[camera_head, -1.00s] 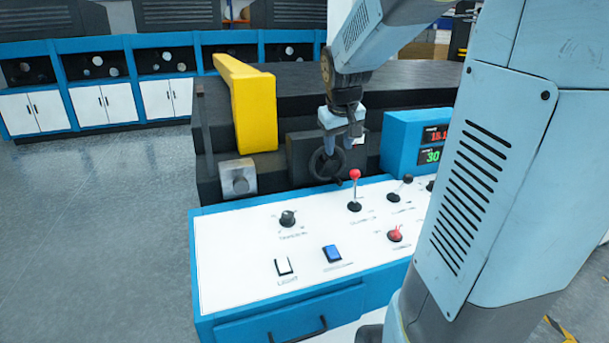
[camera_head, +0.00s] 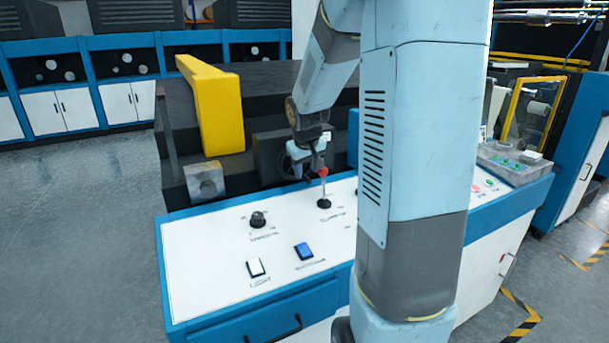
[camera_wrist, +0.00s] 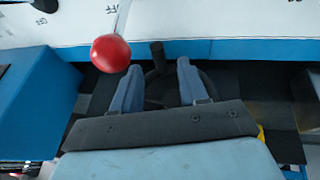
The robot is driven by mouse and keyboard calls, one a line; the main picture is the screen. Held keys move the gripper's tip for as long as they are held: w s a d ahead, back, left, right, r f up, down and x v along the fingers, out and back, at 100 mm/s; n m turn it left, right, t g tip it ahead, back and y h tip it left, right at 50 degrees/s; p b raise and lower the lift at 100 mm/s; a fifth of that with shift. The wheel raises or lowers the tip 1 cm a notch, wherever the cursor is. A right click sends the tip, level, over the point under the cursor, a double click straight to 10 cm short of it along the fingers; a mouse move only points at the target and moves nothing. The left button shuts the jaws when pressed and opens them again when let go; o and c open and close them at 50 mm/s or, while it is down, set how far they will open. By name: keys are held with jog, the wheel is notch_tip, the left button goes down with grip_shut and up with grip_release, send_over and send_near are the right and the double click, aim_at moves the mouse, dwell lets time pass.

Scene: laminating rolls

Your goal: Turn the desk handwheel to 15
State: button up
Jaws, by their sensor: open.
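The dark desk handwheel (camera_head: 296,168) is behind the white control panel, partly covered by my gripper (camera_head: 309,150). In the wrist view the handwheel (camera_wrist: 158,88) shows dark between and beyond my fingers, with its stubby handle (camera_wrist: 158,56) near the fingertips. My gripper (camera_wrist: 157,66) is open, one blue finger on each side of the wheel's middle. I cannot tell whether a finger touches it. The number display is hidden behind my arm in the head view, so its reading is not visible now.
A red-knobbed lever (camera_head: 323,188) stands close in front of my gripper; its red ball (camera_wrist: 110,53) shows beside the left finger. A black knob (camera_head: 258,220), a white switch (camera_head: 256,267) and a blue switch (camera_head: 304,251) are on the panel. A yellow guard (camera_head: 215,105) rises behind.

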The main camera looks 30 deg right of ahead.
jog(key=shift+x, duration=1.45)
grip_shut()
